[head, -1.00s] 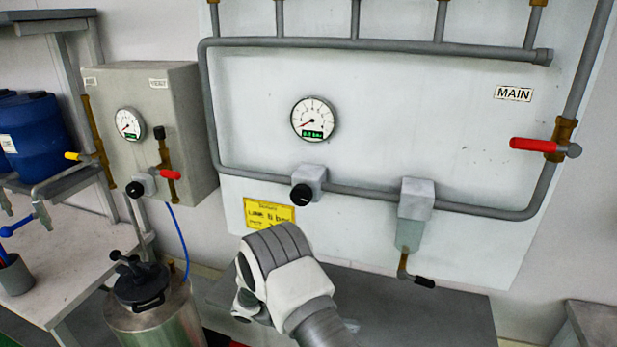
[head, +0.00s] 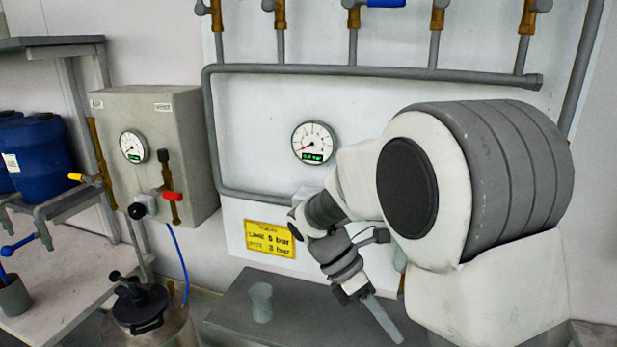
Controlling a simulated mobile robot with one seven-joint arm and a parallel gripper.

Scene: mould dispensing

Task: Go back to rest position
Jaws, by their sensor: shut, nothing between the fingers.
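My gripper (head: 388,325) hangs at the lower middle of the head view, in front of the white wall panel (head: 258,115). It points down and to the right, over the grey bench. Its fingers are together with nothing held. My large white and grey arm link fills the right of the view and hides the right side of the panel, including the red-handled main valve.
A round gauge (head: 313,143) and yellow label (head: 269,239) are on the panel. A translucent cup (head: 261,302) stands on the grey bench (head: 225,318). At left are a grey control box (head: 185,120), a metal pot (head: 160,330) and blue drums (head: 38,158).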

